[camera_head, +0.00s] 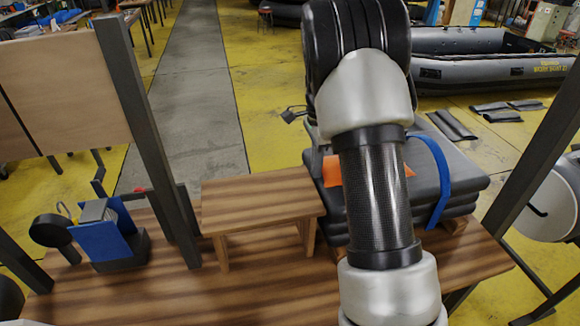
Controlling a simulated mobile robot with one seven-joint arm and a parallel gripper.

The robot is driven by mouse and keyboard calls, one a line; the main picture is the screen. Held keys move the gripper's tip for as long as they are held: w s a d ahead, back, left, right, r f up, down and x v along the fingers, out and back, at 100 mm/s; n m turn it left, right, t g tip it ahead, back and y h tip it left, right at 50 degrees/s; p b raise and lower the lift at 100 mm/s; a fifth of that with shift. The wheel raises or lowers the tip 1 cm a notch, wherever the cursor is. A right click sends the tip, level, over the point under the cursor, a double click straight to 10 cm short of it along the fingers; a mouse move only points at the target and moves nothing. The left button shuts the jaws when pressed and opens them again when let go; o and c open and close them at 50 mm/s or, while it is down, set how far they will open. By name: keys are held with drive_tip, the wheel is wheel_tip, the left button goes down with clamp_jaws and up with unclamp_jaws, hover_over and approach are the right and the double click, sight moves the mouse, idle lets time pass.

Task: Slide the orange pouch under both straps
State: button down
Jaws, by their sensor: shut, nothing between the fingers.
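The orange pouch (332,171) lies on top of a dark grey folded stack (465,180) on the wooden table. My arm crosses in front of it, so only its left part and a small orange bit right of the arm show. One blue strap (436,165) arches over the right part of the stack and runs down its front. A second strap is not visible; my arm covers the middle of the stack. Whether the pouch touches or passes under a strap is hidden. My gripper is hidden behind my arm.
A small wooden stand (262,198) is left of the stack on the table (235,295). A blue and black device (105,235) is farther left. Dark posts rise at both sides. A grey inflatable boat (490,62) lies on the floor behind. The table front is clear.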

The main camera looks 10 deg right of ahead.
drive_tip(key=d, duration=0.7)
drive_tip(key=s+d+p, duration=0.1)
drive_tip(key=d, duration=0.3)
drive_tip(key=shift+d+r, duration=0.2)
drive_tip(key=shift+r, duration=0.05)
drive_tip(key=shift+w+a, duration=0.1)
